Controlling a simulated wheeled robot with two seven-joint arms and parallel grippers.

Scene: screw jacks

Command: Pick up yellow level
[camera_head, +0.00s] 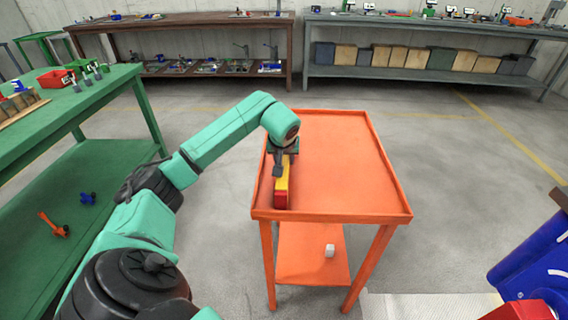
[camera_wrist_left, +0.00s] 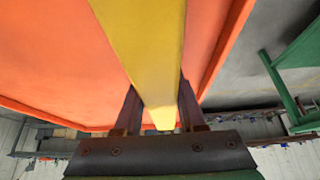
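The yellow level (camera_head: 282,187) is a narrow bar with a red near end, along the left edge of the orange table's top (camera_head: 345,165). My left gripper (camera_head: 278,170) reaches down over it from above. In the left wrist view the yellow level (camera_wrist_left: 150,50) runs between the two fingers of the left gripper (camera_wrist_left: 160,105). A finger lies close against each side, with no clear gap. I cannot tell whether the level is lifted off the top. My right gripper is in neither view.
The rest of the orange top is bare inside a low raised rim. A small white object (camera_head: 329,251) is on its lower shelf. A green bench (camera_head: 60,115) stands at left, a blue structure (camera_head: 535,265) at lower right. Loaded benches line the back wall.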

